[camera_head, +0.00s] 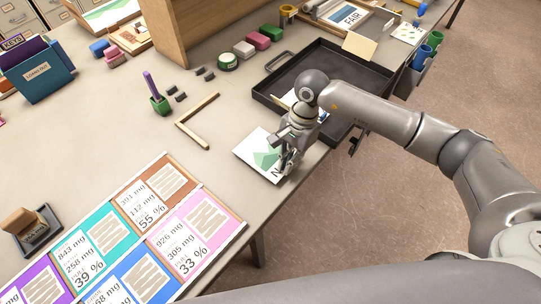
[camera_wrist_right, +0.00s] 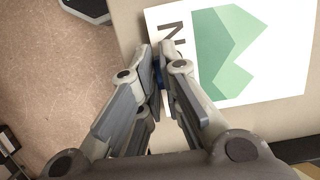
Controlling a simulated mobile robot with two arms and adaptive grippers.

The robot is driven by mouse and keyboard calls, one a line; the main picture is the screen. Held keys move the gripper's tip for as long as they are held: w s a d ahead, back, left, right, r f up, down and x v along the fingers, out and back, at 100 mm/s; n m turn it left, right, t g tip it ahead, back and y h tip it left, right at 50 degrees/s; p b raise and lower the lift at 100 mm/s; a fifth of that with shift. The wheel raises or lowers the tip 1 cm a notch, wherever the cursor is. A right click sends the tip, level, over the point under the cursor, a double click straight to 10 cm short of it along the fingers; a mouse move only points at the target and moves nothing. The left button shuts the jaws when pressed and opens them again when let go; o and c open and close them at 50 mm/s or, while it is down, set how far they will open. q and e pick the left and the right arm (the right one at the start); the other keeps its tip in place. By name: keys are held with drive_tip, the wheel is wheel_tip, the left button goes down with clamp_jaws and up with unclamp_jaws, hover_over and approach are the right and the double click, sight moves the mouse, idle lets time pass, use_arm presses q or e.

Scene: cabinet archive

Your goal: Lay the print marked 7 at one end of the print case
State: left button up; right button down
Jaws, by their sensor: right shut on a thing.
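A white print (camera_head: 261,152) with a green angular shape and a dark mark like an N lies at the table's front edge. It also shows in the right wrist view (camera_wrist_right: 275,85). I cannot read a 7 on it. My right gripper (camera_head: 286,160) is at the print's edge on the table-edge side, fingers pointing down and shut on it. In the right wrist view the fingertips (camera_wrist_right: 160,55) are together beside the mark, with a small blue bit between them. I cannot tell for sure which thing is the print case. My left gripper is not in view.
A black tray (camera_head: 270,97) stands behind my right gripper, partly hidden by my arm. A board of coloured cards (camera_head: 240,226) lies at the lower left. A wooden L-shaped piece (camera_head: 184,134) and a green pen holder (camera_head: 160,104) stand mid-table. Table between is clear.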

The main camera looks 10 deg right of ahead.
drive_tip(key=shift+r+p, duration=0.55)
drive_tip(key=shift+r, duration=1.1)
